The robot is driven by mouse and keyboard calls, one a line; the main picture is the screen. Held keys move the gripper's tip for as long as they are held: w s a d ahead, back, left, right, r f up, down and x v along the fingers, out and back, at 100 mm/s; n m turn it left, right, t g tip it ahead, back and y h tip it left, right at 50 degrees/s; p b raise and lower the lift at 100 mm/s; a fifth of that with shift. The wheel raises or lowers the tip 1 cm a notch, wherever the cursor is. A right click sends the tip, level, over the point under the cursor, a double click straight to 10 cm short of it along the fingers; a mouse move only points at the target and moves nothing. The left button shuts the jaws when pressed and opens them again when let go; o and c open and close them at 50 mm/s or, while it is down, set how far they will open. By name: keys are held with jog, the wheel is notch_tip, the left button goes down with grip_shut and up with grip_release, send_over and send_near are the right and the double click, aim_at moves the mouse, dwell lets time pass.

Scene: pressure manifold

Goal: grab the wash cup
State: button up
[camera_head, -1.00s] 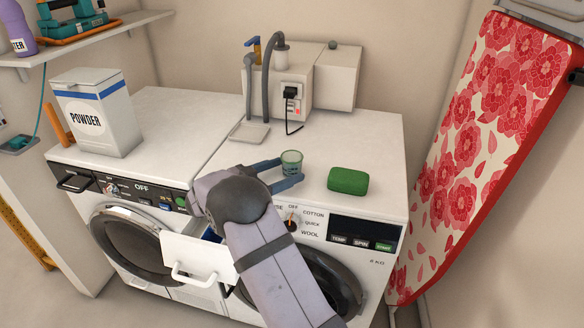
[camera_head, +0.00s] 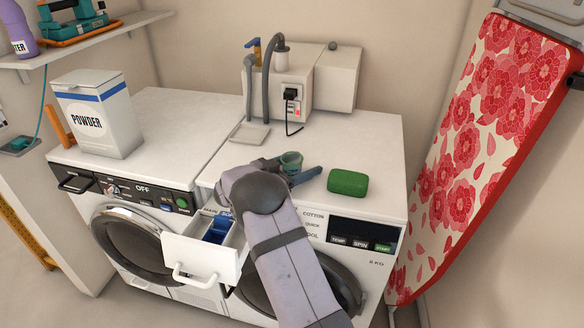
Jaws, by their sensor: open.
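The wash cup (camera_head: 292,158) is a small translucent green cup, upright on top of the right washing machine (camera_head: 345,139). My gripper (camera_head: 294,166) is open, with its two grey-blue fingers spread apart. One finger is to the left of the cup and behind or against its edge; the other is at the cup's lower right. A gap shows between the cup and the right finger. My wrist hides part of the machine's front edge and dial, and the cup's lower part is partly covered.
A green block (camera_head: 347,182) lies just right of my gripper. The detergent drawer (camera_head: 204,256) is pulled out at the machine's front, with a blue insert. A powder box (camera_head: 97,113) stands on the left machine. A small grey tray (camera_head: 249,134) and hoses are behind.

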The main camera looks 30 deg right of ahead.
jog(key=c, duration=1.1)
jog(key=shift+r, duration=0.2)
notch_tip(320, 180, up, 9)
jog(key=shift+r, duration=0.2)
dwell(0.5)
jog(key=shift+r, duration=0.1)
